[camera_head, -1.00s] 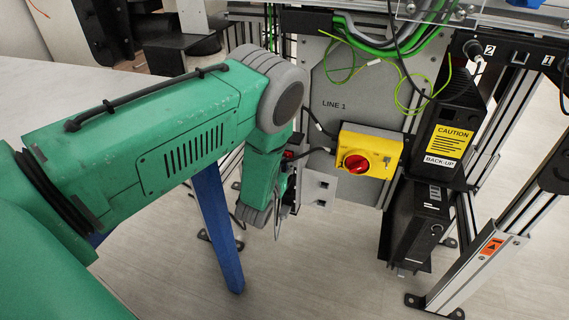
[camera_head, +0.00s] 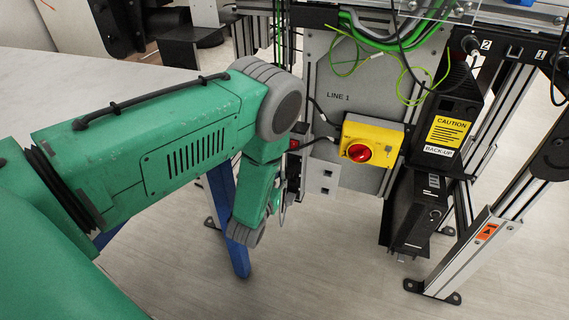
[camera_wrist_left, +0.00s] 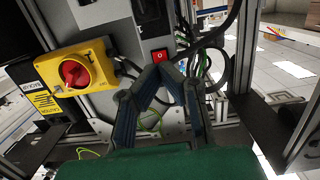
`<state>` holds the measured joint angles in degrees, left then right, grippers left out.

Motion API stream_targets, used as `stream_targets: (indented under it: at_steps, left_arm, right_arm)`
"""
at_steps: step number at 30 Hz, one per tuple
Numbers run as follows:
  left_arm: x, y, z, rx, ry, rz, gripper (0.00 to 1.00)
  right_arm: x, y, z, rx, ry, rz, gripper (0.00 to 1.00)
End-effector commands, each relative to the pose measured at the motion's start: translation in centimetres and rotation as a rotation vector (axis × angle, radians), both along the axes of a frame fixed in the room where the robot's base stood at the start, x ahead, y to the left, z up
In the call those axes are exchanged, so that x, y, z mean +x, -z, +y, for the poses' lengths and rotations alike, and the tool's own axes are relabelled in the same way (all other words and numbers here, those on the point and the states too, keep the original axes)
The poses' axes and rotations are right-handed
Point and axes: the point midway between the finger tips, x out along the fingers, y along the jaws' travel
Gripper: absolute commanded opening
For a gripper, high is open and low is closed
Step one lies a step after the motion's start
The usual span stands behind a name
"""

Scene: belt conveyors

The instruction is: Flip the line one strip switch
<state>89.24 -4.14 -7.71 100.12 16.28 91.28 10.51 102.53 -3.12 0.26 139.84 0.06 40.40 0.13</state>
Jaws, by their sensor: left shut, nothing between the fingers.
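A red rocker switch (camera_wrist_left: 160,56) sits on a strip fixed to the grey panel. In the head view it is a small red patch (camera_head: 294,144) beside my forearm, on the left edge of the LINE 1 panel (camera_head: 345,110). My left gripper (camera_wrist_left: 158,74) is shut and empty. In the wrist view its fingertips appear just below the red switch; whether they touch it I cannot tell. In the head view my own arm mostly hides the fingers. My right gripper is not in view.
A yellow box with a red rotary knob (camera_head: 359,153) is right of the strip. Beside it stands a black back-up unit (camera_head: 447,125) with a caution label. Loose green and black cables (camera_head: 402,85) hang above. A pale table (camera_head: 90,80) is at the left.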

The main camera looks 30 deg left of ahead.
Motion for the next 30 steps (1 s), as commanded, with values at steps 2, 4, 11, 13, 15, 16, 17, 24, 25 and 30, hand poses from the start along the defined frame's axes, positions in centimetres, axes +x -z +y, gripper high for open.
stream_targets:
  at_steps: [2, 4, 11, 13, 15, 16, 17, 24, 25, 30]
  left_arm:
    - [-1.4, 0.0, -0.4, 0.0, 0.0, 0.005, 0.0]
    - [-2.4, 0.2, -0.7, 0.0, 0.0, 0.004, 0.0]
    - [-3.9, 0.5, -1.0, 0.001, 0.0, 0.001, 0.0]
    - [-3.9, 0.5, -1.0, 0.001, 0.0, 0.001, 0.0]
    - [-3.9, 0.5, -1.0, 0.0, 0.0, 0.001, 0.0]
    - [-3.9, 0.5, -1.0, 0.0, 0.0, 0.001, 0.0]
    - [-3.9, 0.5, -1.0, 0.001, 0.0, 0.001, 0.0]
    - [-3.9, 0.5, -1.0, 0.001, 0.0, 0.001, 0.0]
    - [-3.9, 0.5, -1.0, 0.001, 0.0, 0.001, 0.0]
    - [-4.4, 0.4, -1.1, -0.005, 0.001, 0.046, 0.0]
  right_arm:
    - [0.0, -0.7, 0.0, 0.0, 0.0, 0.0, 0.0]
    - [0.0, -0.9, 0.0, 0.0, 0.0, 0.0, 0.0]
    - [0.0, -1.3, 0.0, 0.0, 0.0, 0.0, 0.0]
    - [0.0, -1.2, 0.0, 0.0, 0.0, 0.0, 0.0]
    - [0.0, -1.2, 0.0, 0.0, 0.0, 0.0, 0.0]
    - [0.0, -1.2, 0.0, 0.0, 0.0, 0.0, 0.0]
    - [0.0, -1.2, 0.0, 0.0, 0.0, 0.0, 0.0]
    - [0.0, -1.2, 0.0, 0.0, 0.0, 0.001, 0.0]
    - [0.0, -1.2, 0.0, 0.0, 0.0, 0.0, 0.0]
    - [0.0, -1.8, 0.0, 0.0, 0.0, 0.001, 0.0]
